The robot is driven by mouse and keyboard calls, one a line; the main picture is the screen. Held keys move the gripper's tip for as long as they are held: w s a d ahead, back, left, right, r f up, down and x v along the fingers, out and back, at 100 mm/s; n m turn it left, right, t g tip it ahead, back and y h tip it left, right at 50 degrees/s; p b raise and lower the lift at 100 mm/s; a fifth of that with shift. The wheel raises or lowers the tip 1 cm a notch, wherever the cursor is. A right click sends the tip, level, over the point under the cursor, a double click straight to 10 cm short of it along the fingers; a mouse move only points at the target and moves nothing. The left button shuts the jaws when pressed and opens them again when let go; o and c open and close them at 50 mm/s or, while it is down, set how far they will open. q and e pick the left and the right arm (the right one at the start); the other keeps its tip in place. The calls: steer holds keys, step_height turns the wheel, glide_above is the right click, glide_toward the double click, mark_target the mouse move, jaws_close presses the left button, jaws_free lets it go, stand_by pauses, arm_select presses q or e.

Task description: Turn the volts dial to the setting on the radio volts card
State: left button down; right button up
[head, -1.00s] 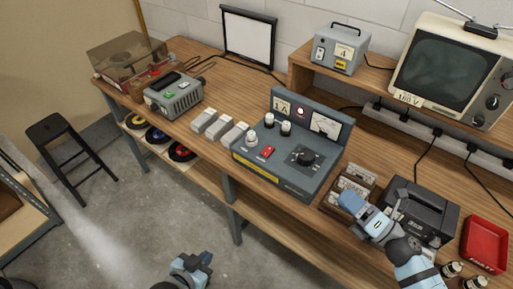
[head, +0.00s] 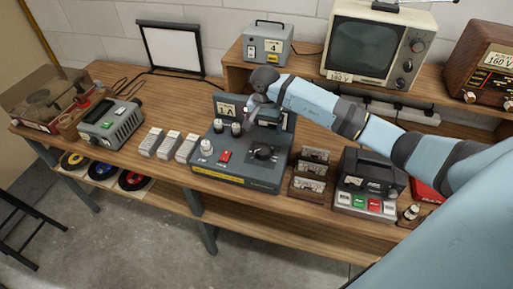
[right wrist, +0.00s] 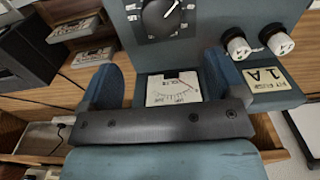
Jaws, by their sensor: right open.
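The volts dial (head: 264,152) is a black knob on the sloping top of a blue-grey bench unit (head: 225,178). In the right wrist view the dial (right wrist: 161,14) shows at the top edge, with a pale pointer line. My right gripper (head: 259,113) is above the back of the unit. In the right wrist view its open fingers (right wrist: 160,85) stand either side of the panel meter (right wrist: 174,90), with nothing between them. The radio (head: 484,65) is at the far right; a pale label on its front (head: 497,59) is too small to read surely. My left gripper is out of view.
A television (head: 372,48) with a 160 V card (head: 340,76) and a grey box (head: 267,45) stand on the raised shelf. Card holders (head: 310,172) and a black device (head: 372,172) lie right of the unit. White blocks (head: 168,145) stand left of it.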

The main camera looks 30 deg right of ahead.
mark_target(263, 148)
step_height(263, 148, down, 10)
steer(key=shift+a+r+p, duration=0.1)
steer(key=shift+p, duration=1)
steer(key=shift+f, duration=0.65)
steer(key=c, duration=0.9)
